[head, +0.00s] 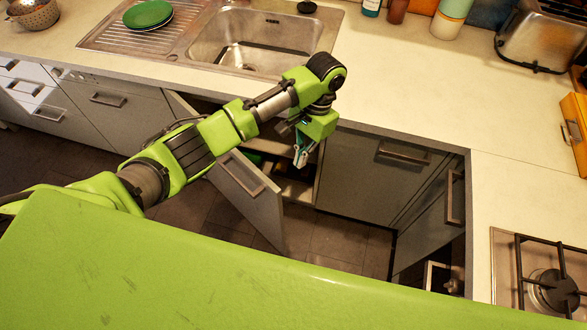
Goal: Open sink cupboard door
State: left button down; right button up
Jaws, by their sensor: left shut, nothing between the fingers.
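The sink cupboard door (259,203) stands swung well out from the cabinet under the sink (262,40). Its handle (243,173) shows on its outer face. The opening behind it shows shelves (297,191) inside the cupboard. My left arm reaches across the door's upper part and hides some of it. My left gripper (300,158) points down in front of the cupboard opening, to the right of the door. It is shut and empty, apart from the handle. My right gripper is not in view.
Closed cabinet fronts stand left (110,105) and right (370,180) of the opening. The worktop (400,80) runs above, with a toaster (545,38) and a gas hob (545,280) at right. Tiled floor (340,240) is clear beside the door.

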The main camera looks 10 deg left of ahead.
pick_arm(q)
jog(key=s+a+f+p, duration=0.3)
jog(key=s+f+p, duration=0.1)
jog(key=f, duration=0.4)
jog(key=shift+s+f, duration=0.25)
jog(key=shift+s, duration=0.4)
jog(key=shift+a+p, duration=0.1)
jog(key=shift+p, duration=0.2)
